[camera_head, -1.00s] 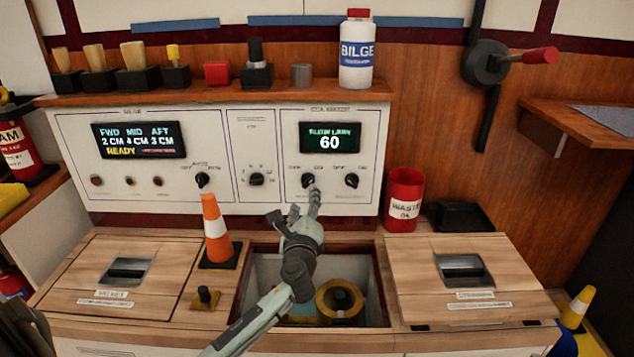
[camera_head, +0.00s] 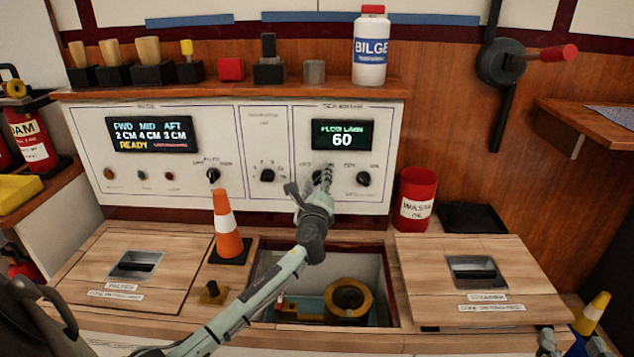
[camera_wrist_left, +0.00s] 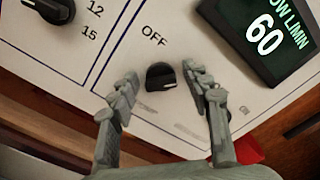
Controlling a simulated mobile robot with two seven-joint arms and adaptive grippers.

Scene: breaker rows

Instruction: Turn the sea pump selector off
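The sea pump selector, a black knob (camera_wrist_left: 160,77), sits on the white panel (camera_head: 300,120) under the flow display (camera_head: 343,135) reading 60. In the left wrist view "OFF" is printed above and left of it. A pale mark shows on its lower right edge. My left gripper (camera_head: 324,176) is at the panel, its fingers apart on either side of the knob; no contact shows. In the head view the gripper partly hides the knob.
Another black knob (camera_head: 363,179) is right of the selector, and a numbered knob (camera_head: 267,175) is left. An orange cone (camera_head: 227,225) stands on the counter below. An open hatch (camera_head: 385,290) lies under my left arm. A red can (camera_head: 417,200) stands to the right.

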